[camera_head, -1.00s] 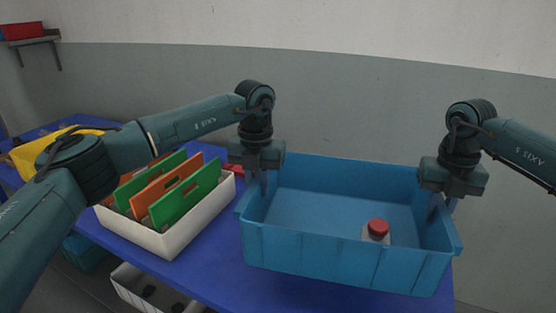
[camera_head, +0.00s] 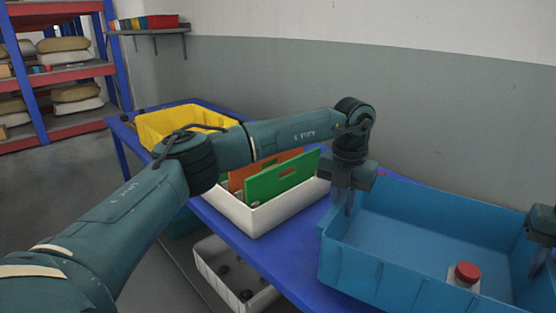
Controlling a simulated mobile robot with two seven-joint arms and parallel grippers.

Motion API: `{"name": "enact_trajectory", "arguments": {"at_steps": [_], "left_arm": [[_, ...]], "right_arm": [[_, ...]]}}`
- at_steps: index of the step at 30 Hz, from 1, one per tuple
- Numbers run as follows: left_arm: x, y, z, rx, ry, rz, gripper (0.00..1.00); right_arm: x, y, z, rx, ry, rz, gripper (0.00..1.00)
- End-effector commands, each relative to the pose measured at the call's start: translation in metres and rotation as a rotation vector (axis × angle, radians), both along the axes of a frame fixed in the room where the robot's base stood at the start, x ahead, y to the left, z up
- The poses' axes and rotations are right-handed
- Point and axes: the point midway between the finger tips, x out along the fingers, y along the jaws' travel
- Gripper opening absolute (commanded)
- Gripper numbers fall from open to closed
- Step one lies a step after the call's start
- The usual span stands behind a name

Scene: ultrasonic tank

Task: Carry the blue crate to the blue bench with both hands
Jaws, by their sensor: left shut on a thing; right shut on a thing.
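The blue crate (camera_head: 410,265) is at the right of the view, level and over the right part of the blue bench (camera_head: 235,240). I cannot tell whether it touches the bench top. A white bottle with a red cap (camera_head: 465,274) stands inside it. My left gripper (camera_head: 345,203) is shut on the crate's left end wall. My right gripper (camera_head: 540,262) is at the crate's right end wall, partly cut off by the picture edge, and is shut on it. The crate's right end and lower front are out of view.
A white box (camera_head: 265,218) with green and orange panels stands on the bench left of the crate. A yellow bin (camera_head: 160,125) is at the bench's far left end. A white bin (camera_head: 225,275) sits below. Shelves (camera_head: 60,75) with sacks stand at back left, beside open floor.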

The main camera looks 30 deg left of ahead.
Motion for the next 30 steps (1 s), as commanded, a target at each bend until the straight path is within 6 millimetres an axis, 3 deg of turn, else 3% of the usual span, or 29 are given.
{"name": "enact_trajectory", "arguments": {"at_steps": [11,30], "left_arm": [[0.000,0.000,-0.007,0.000,-0.002,0.001,0.00],[0.000,0.000,-0.044,0.000,-0.002,0.001,0.00]], "right_arm": [[0.001,0.000,-0.007,0.000,-0.003,-0.001,0.00],[0.001,0.000,-0.043,0.000,-0.003,-0.001,0.00]]}}
